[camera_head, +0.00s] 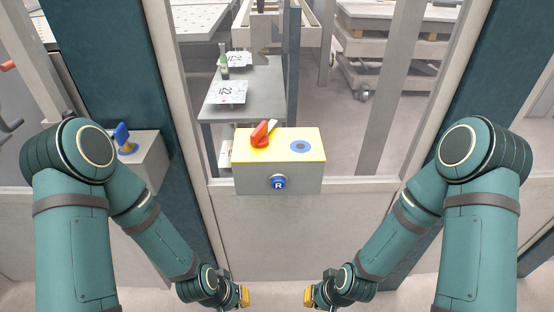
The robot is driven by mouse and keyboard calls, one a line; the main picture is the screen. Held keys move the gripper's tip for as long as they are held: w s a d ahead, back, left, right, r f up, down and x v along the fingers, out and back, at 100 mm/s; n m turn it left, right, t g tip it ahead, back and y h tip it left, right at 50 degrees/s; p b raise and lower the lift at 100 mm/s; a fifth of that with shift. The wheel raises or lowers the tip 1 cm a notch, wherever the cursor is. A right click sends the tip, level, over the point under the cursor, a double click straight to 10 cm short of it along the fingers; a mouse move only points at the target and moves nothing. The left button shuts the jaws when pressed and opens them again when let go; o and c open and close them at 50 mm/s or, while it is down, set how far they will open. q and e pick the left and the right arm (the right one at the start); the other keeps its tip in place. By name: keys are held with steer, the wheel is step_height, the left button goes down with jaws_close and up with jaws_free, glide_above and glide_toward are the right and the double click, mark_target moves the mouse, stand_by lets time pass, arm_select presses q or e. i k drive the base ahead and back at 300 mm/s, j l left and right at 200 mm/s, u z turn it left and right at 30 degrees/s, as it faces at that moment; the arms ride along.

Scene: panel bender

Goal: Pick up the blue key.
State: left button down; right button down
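The blue key (122,133) is at the left in the head view. It stands upright in a brass-coloured fitting (127,148) on top of a grey box (150,160), partly behind my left arm. My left gripper (243,296) is low near the bottom middle, well below and to the right of the key, and touches nothing that I can see. My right gripper (308,297) is low, to the right of the left one, and far from the key. Both show yellow tips, too small to tell open from shut.
A yellow-topped box (275,150) with a red switch (262,134), a blue ring (300,147) and a blue "R" button (278,182) stands at the centre. A dark post (165,120) separates it from the key's box. Behind, a grey table (262,90) holds a green bottle (224,68).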

mark_target(121, 134)
steer(key=j+u, duration=0.1)
steer(key=u, duration=0.95)
steer(key=i+j+z, duration=0.15)
steer(key=j, duration=0.15)
